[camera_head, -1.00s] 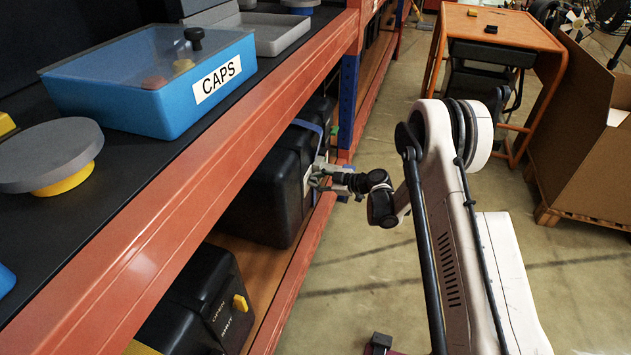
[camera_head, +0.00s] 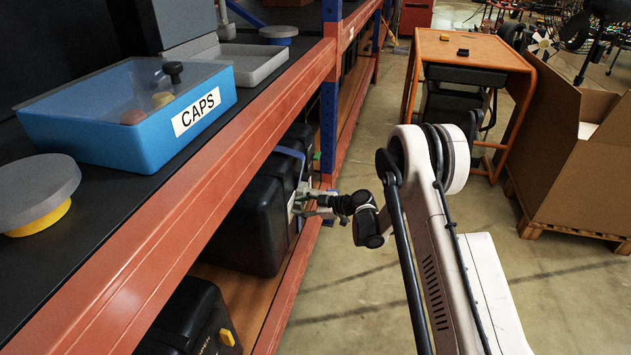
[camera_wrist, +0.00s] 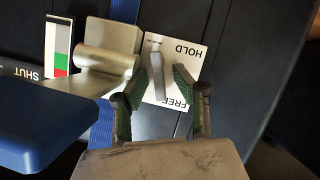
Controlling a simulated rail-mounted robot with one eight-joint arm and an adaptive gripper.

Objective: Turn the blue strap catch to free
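A white plate (camera_wrist: 184,60) marked HOLD and FREE is on the dark case front in the wrist view. A slim grey lever (camera_wrist: 158,78) stands over it, between the HOLD and FREE words. My gripper (camera_wrist: 157,72) is open, its green-padded fingers on either side of the lever, with gaps visible; contact is not clear. The blue strap (camera_wrist: 124,12) runs down the case behind a metal fitting (camera_wrist: 112,48). A blue paddle-shaped part (camera_wrist: 38,130) is at lower left. In the head view my gripper (camera_head: 303,205) is at the black case (camera_head: 255,220); the lever is too small there.
A second label reads SHUT beside a green-red strip (camera_wrist: 60,60). Another black case (camera_head: 195,325) with a yellow knob sits nearer on the lower shelf. The orange shelf beam (camera_head: 170,215) runs above the cases.

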